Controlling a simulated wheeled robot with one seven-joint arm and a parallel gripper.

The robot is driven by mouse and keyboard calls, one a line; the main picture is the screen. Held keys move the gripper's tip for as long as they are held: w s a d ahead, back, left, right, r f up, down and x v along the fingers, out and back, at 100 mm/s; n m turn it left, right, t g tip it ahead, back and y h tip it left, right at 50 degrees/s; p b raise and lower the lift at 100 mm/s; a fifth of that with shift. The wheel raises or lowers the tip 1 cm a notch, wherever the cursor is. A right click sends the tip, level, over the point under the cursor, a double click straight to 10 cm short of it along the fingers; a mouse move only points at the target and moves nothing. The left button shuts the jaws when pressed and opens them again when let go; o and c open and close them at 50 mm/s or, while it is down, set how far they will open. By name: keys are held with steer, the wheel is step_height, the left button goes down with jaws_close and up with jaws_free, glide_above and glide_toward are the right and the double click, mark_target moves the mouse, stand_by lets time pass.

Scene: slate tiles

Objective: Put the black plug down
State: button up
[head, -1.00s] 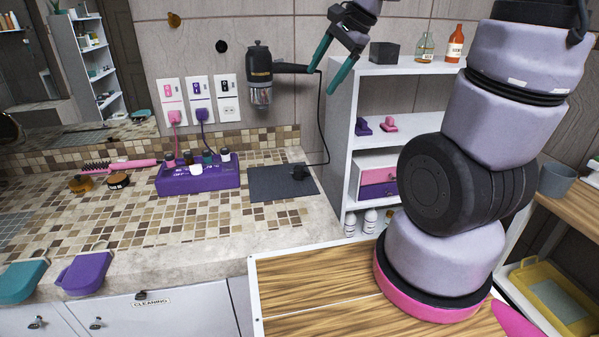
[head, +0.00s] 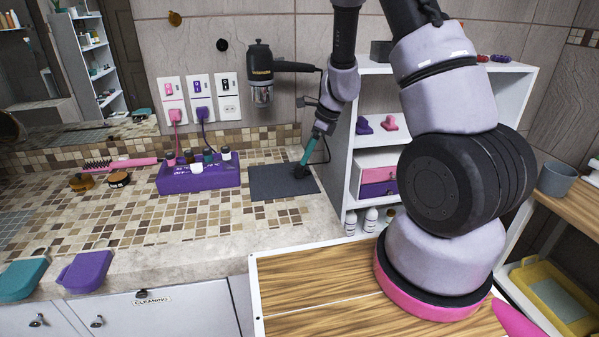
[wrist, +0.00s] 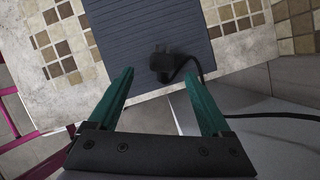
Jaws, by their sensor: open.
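The black plug (head: 299,172) lies on the dark grey mat (head: 268,184) on the counter, near the mat's right edge. In the wrist view the plug (wrist: 162,64) rests on the mat (wrist: 140,30) near its edge, with its black cord curving off to the right. My gripper (head: 305,158) is low over the mat, right at the plug in the head view. In the wrist view my gripper (wrist: 162,88) has its teal fingers spread wide, with nothing between the tips. The plug shows just beyond the fingertips, apart from them.
A purple box (head: 198,177) with several bottles stands left of the mat. A hair dryer (head: 262,72) hangs on the wall above, beside outlets with pink and purple plugs. A white shelf unit (head: 345,170) stands close on the right. The tiled counter in front is clear.

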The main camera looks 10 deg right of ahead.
mark_target(300, 166)
steer(key=x, duration=0.6)
steer(key=shift+w+a+f, duration=0.2)
steer(key=shift+c, duration=0.3)
jaws_close()
